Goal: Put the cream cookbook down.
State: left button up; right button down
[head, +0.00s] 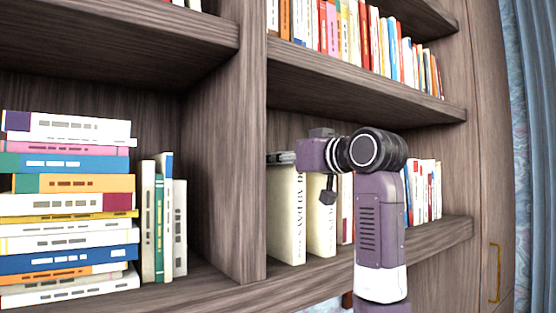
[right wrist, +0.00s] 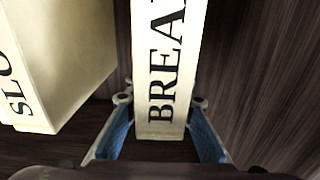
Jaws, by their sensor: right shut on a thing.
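The cream cookbook (head: 285,215), with dark lettering down its spine, stands upright in the right-hand shelf compartment, beside the dividing panel. Its lower end appears to be on the shelf board. My right gripper (head: 305,174) is at its upper part. In the right wrist view the blue-padded fingers (right wrist: 161,101) are on both sides of the spine lettered "BREA" (right wrist: 163,60), shut on it. The gripper hides part of the book's top in the head view. My left gripper is not in view.
A second cream book (head: 322,218) stands just right of it, also seen in the right wrist view (right wrist: 60,60). More books (head: 424,190) stand further right, partly behind my arm. The wooden divider (head: 252,180) is close on the left; stacked books (head: 68,235) lie beyond it.

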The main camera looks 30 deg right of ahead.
jog(key=c, duration=2)
grip_release()
jog(key=shift+c, duration=0.2)
jog(key=o, duration=0.4)
jog(key=shift+s+a, duration=0.1)
jog(key=shift+s+f, duration=0.1)
jog(key=shift+s, duration=0.1)
jog(key=shift+s+d+b, duration=0.3)
jog(key=shift+s+b, duration=0.9)
jog(key=shift+s, duration=0.7)
jog(key=shift+s+d+b, duration=0.25)
jog(key=shift+s+b, duration=0.9)
jog(key=shift+s, duration=0.8)
jog(key=shift+s+d+b, duration=0.3)
jog(key=shift+s+b, duration=0.9)
jog(key=shift+s, duration=0.7)
